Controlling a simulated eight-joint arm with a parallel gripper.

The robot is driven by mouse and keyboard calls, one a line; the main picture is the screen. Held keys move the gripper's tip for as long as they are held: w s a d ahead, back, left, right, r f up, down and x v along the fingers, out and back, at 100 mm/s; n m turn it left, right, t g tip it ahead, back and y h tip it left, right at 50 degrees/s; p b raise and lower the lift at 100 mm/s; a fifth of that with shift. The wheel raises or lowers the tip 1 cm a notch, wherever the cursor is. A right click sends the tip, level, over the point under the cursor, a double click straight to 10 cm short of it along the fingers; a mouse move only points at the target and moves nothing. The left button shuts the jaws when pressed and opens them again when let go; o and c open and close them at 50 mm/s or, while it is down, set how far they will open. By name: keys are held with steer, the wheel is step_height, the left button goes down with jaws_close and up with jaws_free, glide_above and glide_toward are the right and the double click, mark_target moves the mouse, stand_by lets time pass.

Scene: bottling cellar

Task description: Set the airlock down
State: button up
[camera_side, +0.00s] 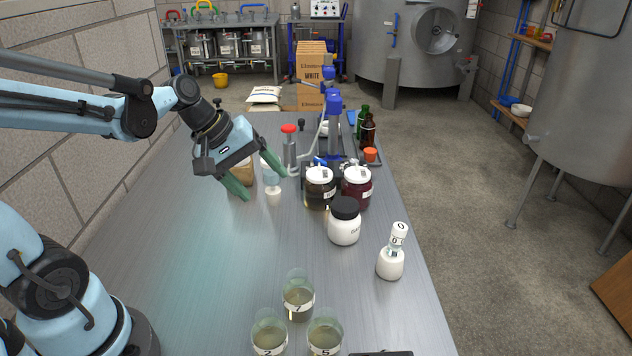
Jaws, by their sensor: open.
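The airlock (272,178) seems to be the small clear, bluish piece with a white lower end, upright left of the jars. Its white foot appears to rest on the metal table (190,265), though one view leaves small gaps uncertain. My gripper (265,187) is tilted down at it, with its two green fingers spread apart. The airlock shows between the fingertips, close to the right finger, which overlaps its upper part. I cannot tell whether either finger touches it.
Two lidded jars (319,187) (357,188), a black-capped white tub (344,227) and a small white bottle (390,264) stand to the right. Several labelled beakers (299,303) stand in front. A tan object (243,172) is behind my fingers. The table's left middle is clear.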

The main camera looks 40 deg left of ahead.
steer(key=s+d+m+t+y, duration=0.1)
steer(key=s+d+m+y, duration=0.2)
steer(key=m, duration=0.8)
steer(key=shift+s+d+t, duration=0.35)
steer(key=shift+s+t, duration=0.05)
steer(key=shift+s, duration=0.65)
steer(key=shift+r, duration=0.1)
